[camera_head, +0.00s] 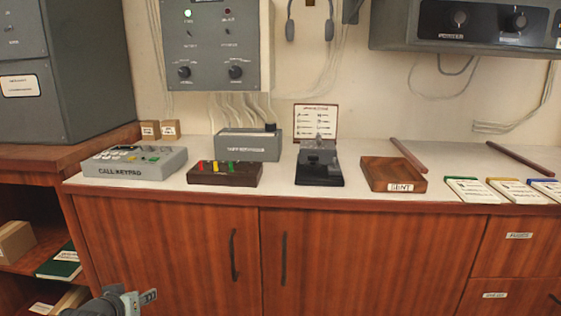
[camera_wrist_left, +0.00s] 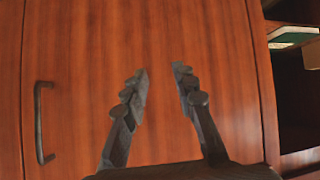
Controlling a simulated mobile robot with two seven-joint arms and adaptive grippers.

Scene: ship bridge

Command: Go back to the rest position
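My left gripper (camera_head: 146,298) shows at the bottom left of the head view, low in front of the wooden cabinet door (camera_head: 165,240). In the left wrist view its two fingers (camera_wrist_left: 160,95) are spread apart with nothing between them. They point toward the cabinet door (camera_wrist_left: 95,60), with a dark door handle (camera_wrist_left: 40,122) to the left. I cannot tell the exact gap to the door. My right gripper is in neither view.
The counter holds a call keypad (camera_head: 135,163), a block with coloured pegs (camera_head: 224,174), a black device (camera_head: 319,166), a wooden tray (camera_head: 393,187) and several cards (camera_head: 472,191). An open shelf (camera_head: 25,265) with boxes and books is at the left. A control panel (camera_head: 210,50) hangs above.

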